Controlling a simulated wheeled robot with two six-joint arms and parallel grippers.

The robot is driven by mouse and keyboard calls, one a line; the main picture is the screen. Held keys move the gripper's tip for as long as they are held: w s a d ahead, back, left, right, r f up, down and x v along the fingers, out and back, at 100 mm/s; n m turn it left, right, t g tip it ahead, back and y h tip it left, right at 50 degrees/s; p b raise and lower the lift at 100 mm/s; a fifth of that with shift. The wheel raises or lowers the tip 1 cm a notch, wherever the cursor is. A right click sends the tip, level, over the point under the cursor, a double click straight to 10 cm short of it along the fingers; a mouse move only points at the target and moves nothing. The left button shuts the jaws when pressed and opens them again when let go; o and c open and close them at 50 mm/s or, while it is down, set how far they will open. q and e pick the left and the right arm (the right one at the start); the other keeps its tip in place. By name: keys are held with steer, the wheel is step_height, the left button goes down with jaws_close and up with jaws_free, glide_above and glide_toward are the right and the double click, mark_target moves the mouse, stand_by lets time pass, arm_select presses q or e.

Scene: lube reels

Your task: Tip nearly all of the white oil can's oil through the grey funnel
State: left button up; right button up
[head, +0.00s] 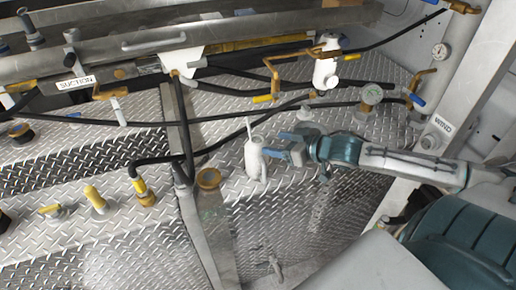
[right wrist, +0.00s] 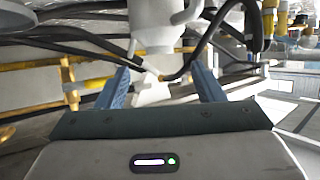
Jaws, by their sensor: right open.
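The white oil can (head: 254,160) stands upright on the diamond-plate deck near the middle of the head view, its thin spout pointing up and its handle on the right. My right gripper (head: 279,150) is just right of it, with blue fingers apart; I cannot tell whether they touch the can. A round grey piece on a short neck (head: 371,95), which looks like the grey funnel, stands farther back to the right. In the right wrist view the open fingers (right wrist: 160,84) frame a pale shape whose identity is unclear. My left gripper is not in view.
Black hoses cross the deck behind the can. A white fitting (head: 325,72) with brass pipework stands behind, left of the grey piece. The plate in front of the can is mostly clear.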

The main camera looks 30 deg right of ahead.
mark_target(256, 139)
steer(key=b, duration=0.1)
steer(key=w+a+b, duration=0.1)
steer(key=b, duration=0.1)
steer(key=shift+w+a+f, duration=0.3)
steer(key=shift+f, duration=0.05)
steer(key=shift+w, duration=0.35)
steer(key=shift+w+f, duration=0.25)
steer(key=shift+w, duration=0.2)
steer(key=shift+w+a+f, duration=0.1)
steer(key=shift+w+f, duration=0.1)
steer(key=shift+w, duration=0.2)
steer(key=shift+w+a, duration=0.15)
steer(key=shift+a, duration=0.05)
steer(key=shift+d+p+x, duration=0.15)
steer(key=shift+p+x, duration=0.1)
steer(key=shift+x, duration=0.65)
steer(key=shift+d+p+x, duration=0.2)
steer(key=shift+x, duration=1.6)
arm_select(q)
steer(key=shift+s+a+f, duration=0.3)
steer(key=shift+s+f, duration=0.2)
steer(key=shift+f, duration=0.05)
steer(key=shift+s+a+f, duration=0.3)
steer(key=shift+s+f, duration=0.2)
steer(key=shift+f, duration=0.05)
